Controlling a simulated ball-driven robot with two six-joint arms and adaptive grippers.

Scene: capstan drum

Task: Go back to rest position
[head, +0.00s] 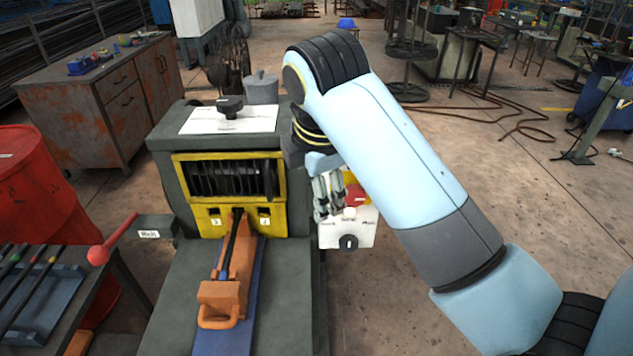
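My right arm comes in from the lower right and bends at the top. Its gripper (328,198) hangs with the fingers pointing down, in front of or just above the white control box (347,232) on the right side of the grey machine (165,165). The fingers look close together and seem to hold nothing, but the angle does not show whether they are shut. Part of the control box, with a red part and a black knob (348,242), is hidden behind the gripper. My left gripper is not in view.
The machine has a drum (232,180) in a yellow frame (205,222) and an orange carriage (235,275) on a blue rail (225,340). A red-knobbed lever (98,255) sticks out left, near a tool tray (45,300) and red barrel (35,190).

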